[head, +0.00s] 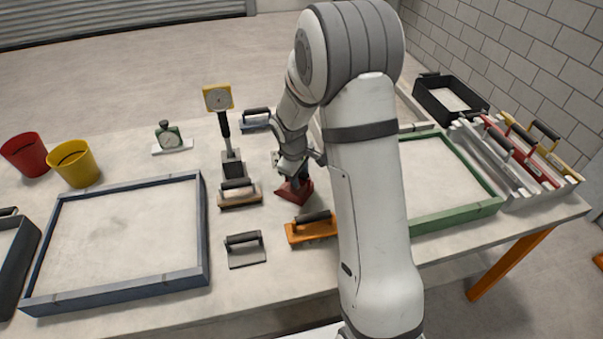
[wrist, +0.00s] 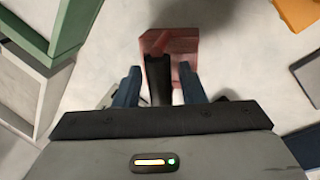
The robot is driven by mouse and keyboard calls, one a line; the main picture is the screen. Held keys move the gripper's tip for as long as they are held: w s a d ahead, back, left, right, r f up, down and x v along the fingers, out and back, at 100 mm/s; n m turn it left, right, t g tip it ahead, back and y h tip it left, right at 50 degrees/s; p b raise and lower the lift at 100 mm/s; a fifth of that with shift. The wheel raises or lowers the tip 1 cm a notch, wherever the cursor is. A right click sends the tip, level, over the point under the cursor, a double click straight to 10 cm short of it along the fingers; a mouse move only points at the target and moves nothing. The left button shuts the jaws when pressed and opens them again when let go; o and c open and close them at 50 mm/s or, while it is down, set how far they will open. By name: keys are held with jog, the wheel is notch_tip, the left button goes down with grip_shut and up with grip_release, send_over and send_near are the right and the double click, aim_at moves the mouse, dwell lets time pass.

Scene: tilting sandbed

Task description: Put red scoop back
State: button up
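The red scoop (head: 294,191) rests on the table, in the middle of the head view, right below my gripper (head: 297,176). In the wrist view the red scoop (wrist: 184,46) lies ahead of the fingers, with its black handle pointing back toward the palm. My gripper (wrist: 159,72) has its two blue fingers apart, one on each side of the handle, with small gaps visible beside it. Whether the fingers are at the handle's height is hard to tell. My arm hides part of the table behind and to the right of the scoop.
An orange-brown float (head: 312,229), a grey trowel (head: 245,250) and a brown float (head: 239,196) lie near the scoop. A blue-framed tray (head: 205,235) is on the left, a green-framed tray (head: 455,217) on the right. Yellow (head: 75,165) and red (head: 25,155) buckets stand far left.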

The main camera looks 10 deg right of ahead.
jog(key=shift+o, duration=0.5)
jog(key=shift+r, duration=0.1)
jog(key=shift+r, duration=0.25)
jog(key=v, duration=1.1)
jog(key=s+r+m+y, duration=0.1)
jog(key=s+r+m, duration=0.2)
jog(key=s, duration=0.9)
jog(key=s+d+r+m+t, duration=0.1)
jog(key=s+r+m, duration=0.3)
jog(key=s, duration=0.8)
jog(key=shift+s+m+y, duration=0.4)
jog(key=shift+m, duration=0.6)
jog(key=shift+r, duration=0.15)
jog(key=shift+c, duration=0.7)
